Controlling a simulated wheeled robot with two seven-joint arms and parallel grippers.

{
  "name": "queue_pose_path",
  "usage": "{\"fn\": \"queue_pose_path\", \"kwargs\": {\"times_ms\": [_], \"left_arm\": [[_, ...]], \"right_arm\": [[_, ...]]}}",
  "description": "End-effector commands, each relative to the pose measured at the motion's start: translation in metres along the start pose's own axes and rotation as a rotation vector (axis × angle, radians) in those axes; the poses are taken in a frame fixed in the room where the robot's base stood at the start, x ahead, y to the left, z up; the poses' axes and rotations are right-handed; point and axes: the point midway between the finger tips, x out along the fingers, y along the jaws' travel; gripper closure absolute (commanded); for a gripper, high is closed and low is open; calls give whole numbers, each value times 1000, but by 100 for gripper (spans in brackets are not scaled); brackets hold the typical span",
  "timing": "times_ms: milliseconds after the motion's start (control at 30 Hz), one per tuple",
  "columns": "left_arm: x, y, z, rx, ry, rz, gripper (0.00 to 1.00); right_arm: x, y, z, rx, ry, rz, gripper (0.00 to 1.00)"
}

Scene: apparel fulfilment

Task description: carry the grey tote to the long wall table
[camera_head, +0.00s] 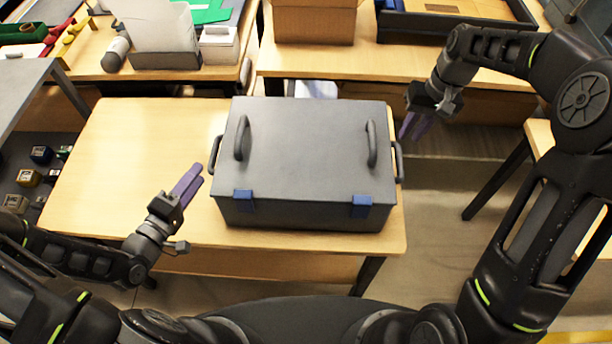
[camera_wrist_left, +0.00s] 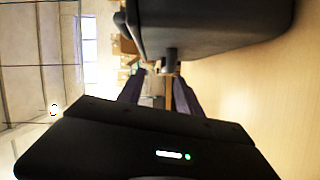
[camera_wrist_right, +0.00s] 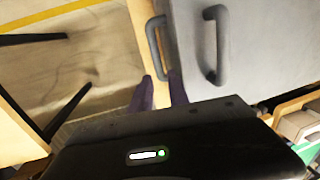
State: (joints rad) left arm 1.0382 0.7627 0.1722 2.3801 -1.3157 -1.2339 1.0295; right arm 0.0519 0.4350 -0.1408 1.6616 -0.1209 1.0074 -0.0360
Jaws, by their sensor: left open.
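The grey tote (camera_head: 305,135) is a closed lidded box with two lid handles, blue front latches and a dark handle on each side. It sits upright on a light wooden table (camera_head: 130,140). My left gripper (camera_head: 197,172) is open and empty, just left of the left side handle (camera_head: 214,155). In the left wrist view that handle (camera_wrist_left: 170,62) lies ahead between the fingers. My right gripper (camera_head: 408,136) is open beyond the tote's right edge, apart from the right side handle (camera_head: 399,162). In the right wrist view that handle (camera_wrist_right: 155,48) shows ahead of the fingers.
Behind stand more wooden tables (camera_head: 400,62) with a cardboard box (camera_head: 313,22), a dark-edged tray (camera_head: 455,30) and a white bin (camera_head: 218,46). A grey shelf (camera_head: 22,85) with small items is at left. Bare floor (camera_head: 430,215) lies right of the tote's table.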

Motion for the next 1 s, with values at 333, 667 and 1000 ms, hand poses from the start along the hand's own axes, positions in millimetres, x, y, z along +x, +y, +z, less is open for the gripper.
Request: {"fn": "queue_pose_path", "kwargs": {"times_ms": [333,667,1000], "left_arm": [[1,-16,3,0,0,0,58],[8,-16,3,1,-1,1,58],[52,-15,4,0,-3,2,58]], "right_arm": [[16,3,0,0,0,0,79],[23,3,0,0,-1,0,79],[66,3,1,1,-4,0,79]]}}
